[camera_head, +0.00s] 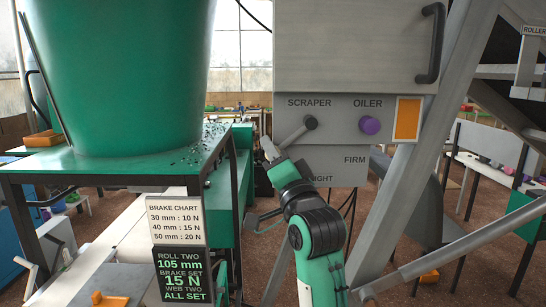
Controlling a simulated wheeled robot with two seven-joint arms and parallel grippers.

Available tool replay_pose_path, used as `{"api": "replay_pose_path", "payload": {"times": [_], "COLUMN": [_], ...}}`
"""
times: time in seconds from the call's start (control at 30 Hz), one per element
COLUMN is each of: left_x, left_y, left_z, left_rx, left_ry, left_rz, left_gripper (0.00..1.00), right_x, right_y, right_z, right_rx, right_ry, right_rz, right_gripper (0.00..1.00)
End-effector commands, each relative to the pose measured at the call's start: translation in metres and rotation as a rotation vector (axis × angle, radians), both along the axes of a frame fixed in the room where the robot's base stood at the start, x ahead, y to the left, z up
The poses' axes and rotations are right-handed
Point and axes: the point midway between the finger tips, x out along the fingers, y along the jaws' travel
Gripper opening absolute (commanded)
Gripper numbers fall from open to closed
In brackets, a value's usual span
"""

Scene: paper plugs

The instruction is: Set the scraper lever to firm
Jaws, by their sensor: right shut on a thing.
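The scraper lever (298,131) is a dark grey handle on the grey panel, under the word SCRAPER. It slants from its round pivot at the upper right down to the lower left. My right gripper (274,150) is at the lever's lower-left end and shut on it; the fingertips are small and the exact contact is hard to see. The FIRM label (355,160) is on the lower plate, to the right. Another label at the lower left is partly hidden by my right wrist, with only "IGHT" readable. My left gripper is not in view.
A purple OILER knob (370,125) and an orange panel (407,119) sit right of the lever. A big green tub (120,70) stands at left on a green table. A sloping grey beam (425,130) crosses at right. Brake signs (177,220) hang lower left.

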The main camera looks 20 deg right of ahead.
Motion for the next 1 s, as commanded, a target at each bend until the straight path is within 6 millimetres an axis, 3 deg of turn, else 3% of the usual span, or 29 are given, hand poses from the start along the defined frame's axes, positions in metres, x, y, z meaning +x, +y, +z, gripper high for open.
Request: {"api": "replay_pose_path", "payload": {"times": [0.4,0.43,0.47,0.8,1.0], "left_x": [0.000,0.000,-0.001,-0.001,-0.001], "left_y": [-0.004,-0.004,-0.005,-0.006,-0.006], "left_z": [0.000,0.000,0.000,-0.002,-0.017], "left_rx": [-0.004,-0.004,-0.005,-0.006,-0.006], "left_ry": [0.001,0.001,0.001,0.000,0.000], "left_rz": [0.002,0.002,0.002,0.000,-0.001], "left_gripper": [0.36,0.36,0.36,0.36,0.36], "right_x": [-0.001,-0.001,-0.001,-0.003,-0.028], "right_y": [0.000,0.000,0.000,0.000,-0.003], "right_z": [0.003,0.003,0.003,0.000,-0.016], "right_rx": [0.009,0.009,0.008,0.008,0.009], "right_ry": [-0.007,-0.007,-0.008,-0.006,-0.008], "right_rz": [0.000,0.000,0.001,0.000,0.001], "right_gripper": [0.00,0.32,0.38,0.38,0.38]}}
